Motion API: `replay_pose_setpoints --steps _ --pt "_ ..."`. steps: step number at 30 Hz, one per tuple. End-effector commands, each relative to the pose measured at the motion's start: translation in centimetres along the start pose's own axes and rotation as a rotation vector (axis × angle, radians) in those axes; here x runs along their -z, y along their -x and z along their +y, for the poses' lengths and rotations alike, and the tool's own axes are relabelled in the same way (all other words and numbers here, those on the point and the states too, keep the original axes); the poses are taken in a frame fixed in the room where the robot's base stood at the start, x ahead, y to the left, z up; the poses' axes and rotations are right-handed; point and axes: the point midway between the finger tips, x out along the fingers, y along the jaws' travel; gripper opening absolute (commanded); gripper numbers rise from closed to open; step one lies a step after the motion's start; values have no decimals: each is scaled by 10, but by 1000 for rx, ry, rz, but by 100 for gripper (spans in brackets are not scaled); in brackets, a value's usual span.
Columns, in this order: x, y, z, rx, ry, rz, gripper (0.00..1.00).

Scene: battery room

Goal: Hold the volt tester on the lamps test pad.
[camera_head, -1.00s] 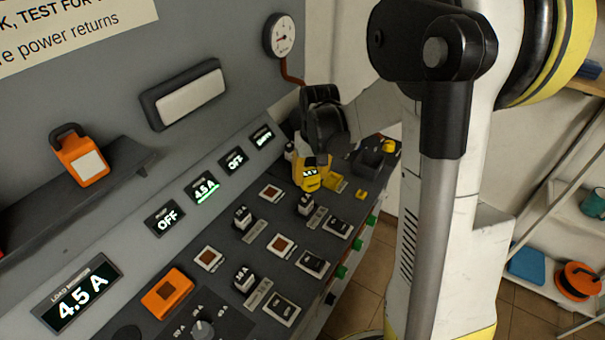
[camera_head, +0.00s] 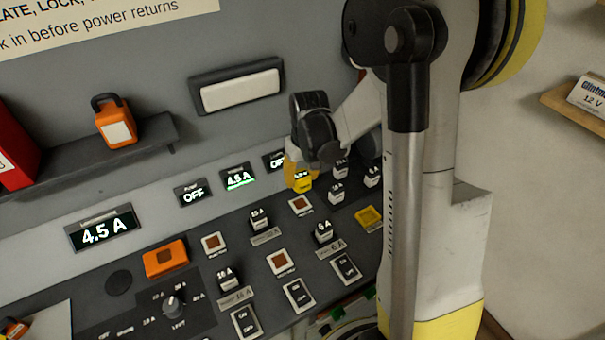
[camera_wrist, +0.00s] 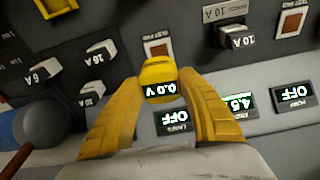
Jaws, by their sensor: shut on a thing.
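The yellow volt tester (camera_wrist: 159,70) is between the yellow fingers of my gripper (camera_wrist: 160,90), which are shut on it. Its screen reads 0.0 V in the wrist view. In the head view the tester (camera_head: 302,183) is over the panel's far part, below my black wrist. A brown test pad in a white frame (camera_wrist: 158,47) shows just past the tester's end, lined up with the lamps display (camera_wrist: 174,122), which reads OFF. The same pad (camera_head: 301,204) is just below the tester in the head view. I cannot tell whether the tester touches it.
Other test pads (camera_head: 213,243) and (camera_head: 281,262) sit among raised breaker switches (camera_head: 261,218) on the sloped panel. A yellow square holder (camera_head: 369,217) is at the right. An orange padlock (camera_head: 115,122) stands on the shelf.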

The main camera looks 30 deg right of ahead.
Motion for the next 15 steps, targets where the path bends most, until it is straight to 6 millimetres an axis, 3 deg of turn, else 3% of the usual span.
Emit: replay_pose_setpoints --steps 8,15 --pt "-2 -8 -1 1 3 0 21" --pt "-5 -30 -1 1 3 0 21"
